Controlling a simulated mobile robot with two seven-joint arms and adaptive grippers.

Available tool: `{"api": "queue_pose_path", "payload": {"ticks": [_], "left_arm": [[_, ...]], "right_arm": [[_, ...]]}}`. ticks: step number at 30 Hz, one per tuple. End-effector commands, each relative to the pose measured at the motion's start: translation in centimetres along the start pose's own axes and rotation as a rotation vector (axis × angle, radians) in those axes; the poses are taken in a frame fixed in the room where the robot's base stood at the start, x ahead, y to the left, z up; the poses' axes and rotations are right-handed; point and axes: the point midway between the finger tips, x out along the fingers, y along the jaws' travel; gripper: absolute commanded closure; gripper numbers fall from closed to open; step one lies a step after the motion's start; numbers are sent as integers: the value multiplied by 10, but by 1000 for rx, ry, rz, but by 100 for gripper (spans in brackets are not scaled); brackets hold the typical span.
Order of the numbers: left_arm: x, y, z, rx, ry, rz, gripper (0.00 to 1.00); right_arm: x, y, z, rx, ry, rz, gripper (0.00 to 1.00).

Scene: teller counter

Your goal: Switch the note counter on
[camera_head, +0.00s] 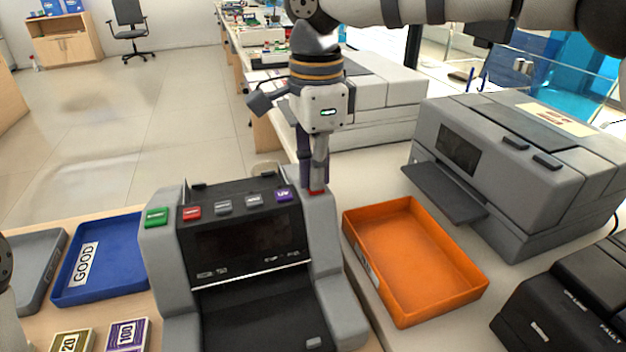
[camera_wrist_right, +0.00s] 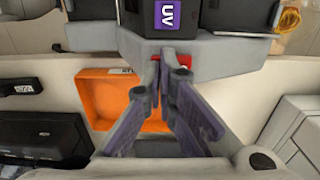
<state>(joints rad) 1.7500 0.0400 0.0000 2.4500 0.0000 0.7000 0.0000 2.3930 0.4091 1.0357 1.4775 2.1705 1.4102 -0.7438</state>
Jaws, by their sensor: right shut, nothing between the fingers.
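The grey note counter (camera_head: 158,245) stands on the counter at the front middle, its display (camera_head: 235,238) dark. A row of coloured keys, with a green one (camera_head: 155,217) and a purple UV key (camera_head: 284,195), runs along its top. A small red switch (camera_head: 316,192) is on its right shoulder and also shows in the right wrist view (camera_wrist_right: 184,60), partly hidden by a finger. My right gripper (camera_head: 314,186) points down, shut and empty, with its tips at the red switch. I cannot tell whether they touch it. My left gripper is out of view.
An orange tray (camera_head: 480,285) is right of the note counter, with a grey printer (camera_head: 520,150) beyond it. A black device (camera_head: 565,308) is at the front right. A blue GOOD tray (camera_head: 68,292) and banknote bundles (camera_head: 127,335) are at the left.

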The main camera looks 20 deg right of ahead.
Motion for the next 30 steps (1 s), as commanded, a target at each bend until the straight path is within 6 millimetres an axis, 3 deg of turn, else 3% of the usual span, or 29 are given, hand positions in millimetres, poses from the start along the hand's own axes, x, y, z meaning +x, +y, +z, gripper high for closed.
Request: {"api": "queue_pose_path", "payload": {"ticks": [6,24,30], "left_arm": [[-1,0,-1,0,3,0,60],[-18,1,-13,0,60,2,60],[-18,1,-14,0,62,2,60]], "right_arm": [[0,0,0,0,0,0,100],[-62,0,0,1,0,-2,100],[-69,0,0,-1,0,1,100]]}}
